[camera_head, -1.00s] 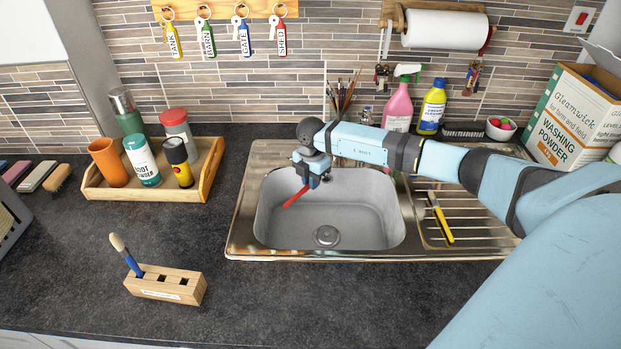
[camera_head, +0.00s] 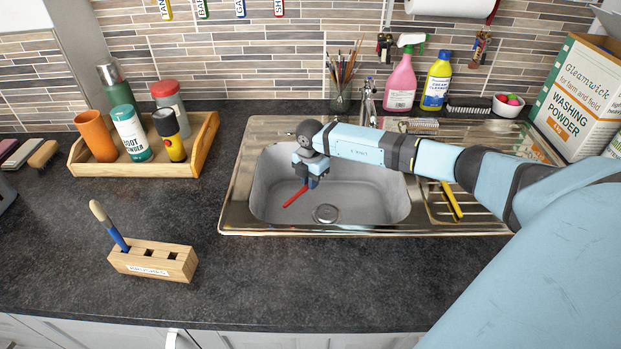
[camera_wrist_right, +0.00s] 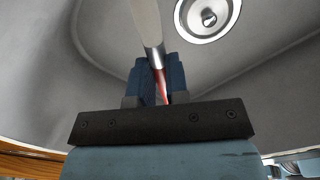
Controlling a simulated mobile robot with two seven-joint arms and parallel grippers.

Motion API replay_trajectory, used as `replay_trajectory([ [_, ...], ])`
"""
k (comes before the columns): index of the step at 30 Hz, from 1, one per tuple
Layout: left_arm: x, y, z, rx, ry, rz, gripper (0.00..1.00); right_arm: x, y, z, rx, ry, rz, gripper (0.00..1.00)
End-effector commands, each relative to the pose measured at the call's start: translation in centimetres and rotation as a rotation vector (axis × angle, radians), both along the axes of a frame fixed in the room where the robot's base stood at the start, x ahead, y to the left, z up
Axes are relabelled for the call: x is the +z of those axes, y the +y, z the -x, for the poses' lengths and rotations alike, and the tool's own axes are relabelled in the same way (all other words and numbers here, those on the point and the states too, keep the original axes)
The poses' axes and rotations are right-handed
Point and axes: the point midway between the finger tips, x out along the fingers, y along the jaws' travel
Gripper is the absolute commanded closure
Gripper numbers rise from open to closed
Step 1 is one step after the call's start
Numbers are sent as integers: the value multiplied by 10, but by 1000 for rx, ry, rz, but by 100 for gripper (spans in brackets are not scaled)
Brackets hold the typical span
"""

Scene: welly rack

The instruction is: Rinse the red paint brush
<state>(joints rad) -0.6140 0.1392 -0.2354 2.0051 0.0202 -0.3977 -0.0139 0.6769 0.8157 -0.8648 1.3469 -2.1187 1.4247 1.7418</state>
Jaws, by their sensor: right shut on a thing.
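The red paint brush (camera_head: 295,196) is held by my right gripper (camera_head: 308,180) inside the sink basin (camera_head: 370,208). In the head view its red handle slants down to the left. In the right wrist view my right gripper (camera_wrist_right: 156,88) is shut on the brush, with the metal collar (camera_wrist_right: 154,56) and a pale part (camera_wrist_right: 146,20) reaching away from the fingers. The drain (camera_wrist_right: 208,14) shows beyond. The tap (camera_head: 370,100) stands behind the sink, partly hidden by my right arm. My left gripper is not in view.
A wooden block (camera_head: 152,261) with square holes holds a blue brush (camera_head: 115,236) upright at the front left. A yellow brush (camera_head: 452,200) lies on the drainer. A wooden tray (camera_head: 203,150) of bottles stands left of the sink.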

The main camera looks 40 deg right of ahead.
Motion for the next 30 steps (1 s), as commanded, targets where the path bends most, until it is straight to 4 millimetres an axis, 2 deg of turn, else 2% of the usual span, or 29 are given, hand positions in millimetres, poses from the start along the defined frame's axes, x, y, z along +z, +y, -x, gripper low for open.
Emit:
replay_trajectory([
  [1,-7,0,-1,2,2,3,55,-10,0,0,0,0,0,100],
  [18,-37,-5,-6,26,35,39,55,-66,0,0,0,-1,0,100],
  [24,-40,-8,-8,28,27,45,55,-79,0,0,1,-1,0,100],
  [30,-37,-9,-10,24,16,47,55,-84,0,0,1,-1,0,100],
])
